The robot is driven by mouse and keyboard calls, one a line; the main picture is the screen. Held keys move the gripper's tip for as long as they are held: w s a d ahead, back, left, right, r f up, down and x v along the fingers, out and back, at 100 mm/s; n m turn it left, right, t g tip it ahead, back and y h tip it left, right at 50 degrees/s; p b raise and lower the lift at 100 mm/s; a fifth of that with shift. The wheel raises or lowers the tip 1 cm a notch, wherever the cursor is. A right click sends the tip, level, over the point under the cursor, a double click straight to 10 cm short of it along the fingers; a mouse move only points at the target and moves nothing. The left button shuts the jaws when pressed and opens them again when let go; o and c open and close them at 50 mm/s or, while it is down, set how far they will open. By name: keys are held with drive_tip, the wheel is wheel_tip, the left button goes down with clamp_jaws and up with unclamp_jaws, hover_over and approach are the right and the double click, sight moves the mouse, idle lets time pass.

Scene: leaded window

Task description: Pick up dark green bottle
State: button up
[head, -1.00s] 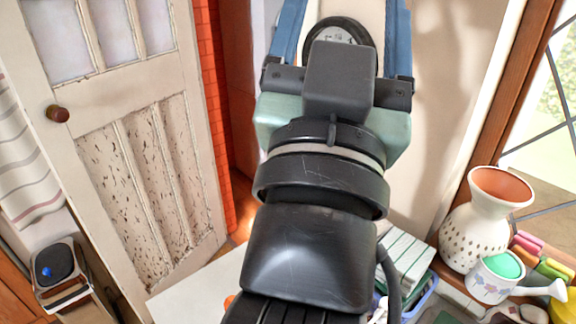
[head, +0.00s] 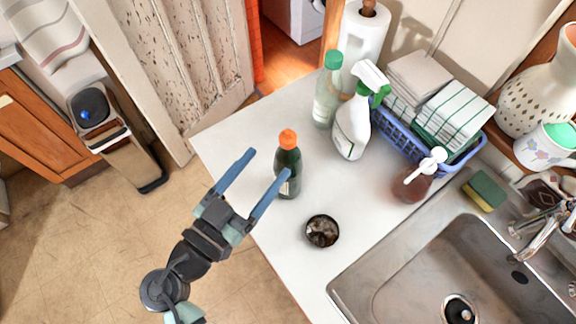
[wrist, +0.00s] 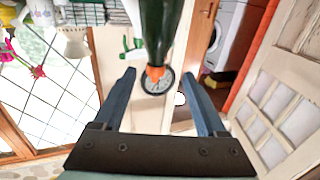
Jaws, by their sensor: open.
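The dark green bottle (head: 291,160) has an orange cap and a pale label. It stands upright near the left edge of the white counter (head: 262,122). My gripper (head: 268,163) is open and empty, its two blue fingers pointing toward the bottle from the left. In the head view, one fingertip overlaps the bottle's lower body. In the wrist view, the bottle (wrist: 160,30) appears upside down at top centre, beyond my gripper (wrist: 160,85) and in line with the gap between its fingers. I cannot tell whether a fingertip touches it.
A clear green-capped bottle (head: 327,95) and a white spray bottle (head: 352,128) stand behind it. A small dark round dish (head: 322,231) lies in front. A blue basket (head: 400,140), a brown pump bottle (head: 410,186) and a metal sink (head: 420,270) are right.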

sight(281, 146)
drive_tip(key=p+x, duration=0.1)
drive_tip(key=x, duration=0.4)
drive_tip(key=shift+r, duration=0.1)
drive_tip(key=w+d+p, duration=0.1)
drive_tip(key=p, duration=0.1)
drive_tip(key=w+d+r+p, duration=0.1)
drive_tip(key=w+d+p, duration=0.1)
drive_tip(key=shift+w, duration=0.15)
drive_tip(key=shift+w+d+f, duration=0.2)
drive_tip(key=shift+w+d, duration=0.05)
drive_tip(key=shift+w, duration=0.15)
clamp_jaws()
drive_tip(key=shift+r, duration=0.1)
